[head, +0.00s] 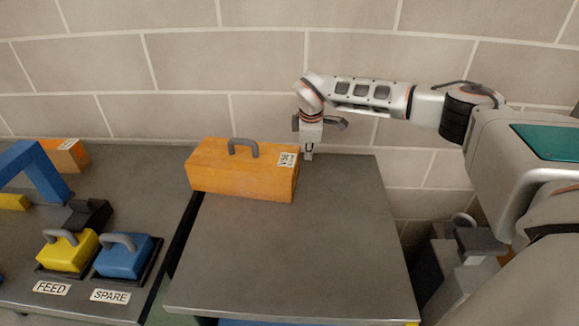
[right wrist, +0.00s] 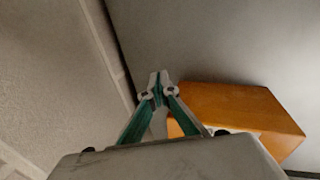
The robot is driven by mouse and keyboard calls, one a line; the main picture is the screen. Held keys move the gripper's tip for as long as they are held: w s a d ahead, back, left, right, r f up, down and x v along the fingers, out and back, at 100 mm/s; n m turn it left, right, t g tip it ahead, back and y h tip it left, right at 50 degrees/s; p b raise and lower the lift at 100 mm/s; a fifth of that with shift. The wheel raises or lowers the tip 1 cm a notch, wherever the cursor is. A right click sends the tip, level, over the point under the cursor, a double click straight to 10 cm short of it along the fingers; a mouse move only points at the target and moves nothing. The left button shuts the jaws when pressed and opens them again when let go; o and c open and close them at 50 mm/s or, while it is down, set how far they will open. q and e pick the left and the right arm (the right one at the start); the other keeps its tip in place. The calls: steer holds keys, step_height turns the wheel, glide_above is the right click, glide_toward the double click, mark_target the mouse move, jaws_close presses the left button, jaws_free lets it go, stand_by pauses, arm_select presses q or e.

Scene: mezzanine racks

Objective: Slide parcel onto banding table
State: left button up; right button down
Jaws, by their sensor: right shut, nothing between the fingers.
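The orange parcel (head: 238,178) has a grey handle on top and a white label at its right end. It lies at the back left of a grey table (head: 300,250), its left end at the dark gap. Across the gap is a table (head: 140,185) with a blue arch (head: 42,165), apparently the banding table. My right gripper (head: 309,157) points down, shut and empty, just beside the parcel's right end. In the right wrist view its closed tips (right wrist: 160,78) are beside the parcel (right wrist: 235,105); I cannot tell whether they touch. My left gripper is not in view.
On the left table, a yellow block (head: 68,251) and a blue block (head: 123,256) with handles sit behind FEED and SPARE labels. Another orange box (head: 68,155) is behind the arch. A block wall (head: 200,60) stands behind. The grey table's front is clear.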

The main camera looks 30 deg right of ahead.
mark_target(292, 146)
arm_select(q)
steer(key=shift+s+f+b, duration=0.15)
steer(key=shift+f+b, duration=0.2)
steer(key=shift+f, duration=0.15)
arm_select(e)
steer(key=shift+w+a, duration=0.55)
steer(key=shift+a, duration=0.4)
steer(key=shift+w+a, duration=0.55)
steer(key=shift+a, duration=0.35)
steer(key=shift+w+a, duration=0.55)
steer(key=shift+a, duration=0.4)
stand_by(0.4)
